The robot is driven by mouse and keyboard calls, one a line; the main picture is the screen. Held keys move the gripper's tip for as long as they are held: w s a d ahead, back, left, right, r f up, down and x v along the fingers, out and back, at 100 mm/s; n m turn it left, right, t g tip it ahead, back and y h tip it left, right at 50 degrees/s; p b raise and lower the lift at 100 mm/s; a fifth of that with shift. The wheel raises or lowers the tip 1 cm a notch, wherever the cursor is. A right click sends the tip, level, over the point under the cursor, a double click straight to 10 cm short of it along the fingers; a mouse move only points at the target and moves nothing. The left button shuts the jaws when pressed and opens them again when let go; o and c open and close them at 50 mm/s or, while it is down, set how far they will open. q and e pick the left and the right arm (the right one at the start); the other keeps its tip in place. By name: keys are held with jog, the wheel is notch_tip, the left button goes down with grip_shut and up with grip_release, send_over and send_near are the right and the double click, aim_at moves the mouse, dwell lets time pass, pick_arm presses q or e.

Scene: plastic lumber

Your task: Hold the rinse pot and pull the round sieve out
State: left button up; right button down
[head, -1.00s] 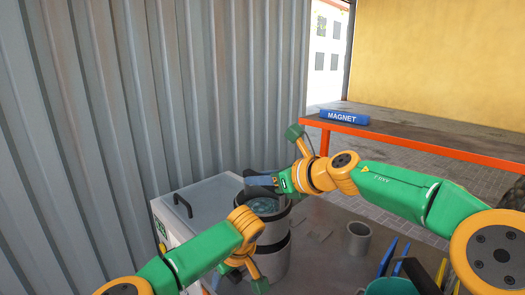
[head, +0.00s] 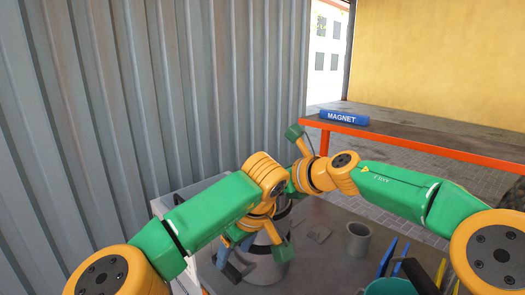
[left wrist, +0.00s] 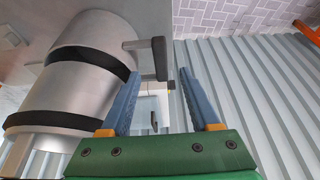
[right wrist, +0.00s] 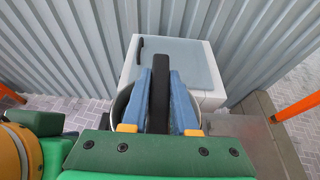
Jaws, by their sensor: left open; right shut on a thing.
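The rinse pot (head: 268,268) is a grey cylinder with dark bands, partly hidden behind my left arm in the head view. It lies at the left of the left wrist view (left wrist: 75,85), with a dark bracket handle (left wrist: 159,60) on its side. My left gripper (left wrist: 158,76) is open and empty, its blue fingertips close to either side of that handle's end. My right gripper (right wrist: 161,75) is shut on a black upright handle above the pot's opening, which I take as the handle of the round sieve (right wrist: 160,100). The sieve's body is hidden.
A white box (right wrist: 185,62) stands behind the pot by the corrugated wall. A grey cup (head: 358,240) stands on the table right of the pot. A teal container (head: 392,287) and blue and yellow items are at the lower right. An orange-edged table (head: 420,140) stands beyond.

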notch_tip(320, 180, up, 9)
jog(key=p, duration=0.8)
jog(key=shift+f, duration=0.3)
